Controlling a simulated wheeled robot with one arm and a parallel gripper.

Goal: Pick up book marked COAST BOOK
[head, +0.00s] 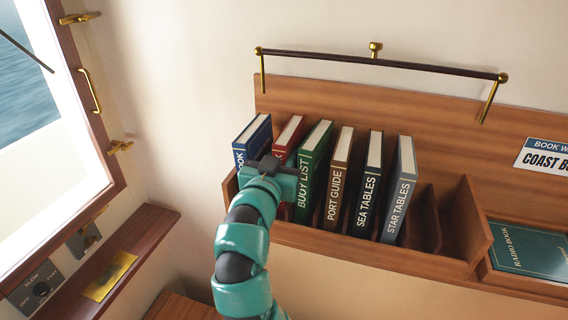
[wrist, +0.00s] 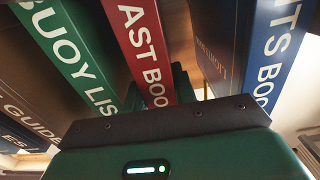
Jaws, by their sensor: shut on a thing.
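The red book (head: 289,133) stands in the wooden rack between a blue book and the green BUOY LIST book. In the wrist view the red book (wrist: 145,50) shows part of its white title, "AST BOO". My gripper (head: 277,172) is at the red book's spine in the head view and covers much of it. In the wrist view my gripper (wrist: 158,92) is shut on the red book, with a dark finger at its side. The book's lower end is hidden behind my gripper.
The blue book (head: 252,138) and BUOY LIST (head: 314,165) stand close on either side. PORT GUIDE (head: 338,180), SEA TABLES (head: 368,185) and STAR TABLES (head: 400,190) follow rightward. A dark rail (head: 385,63) runs above the rack (head: 440,266). RADIO BOOK (head: 525,248) lies at right.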

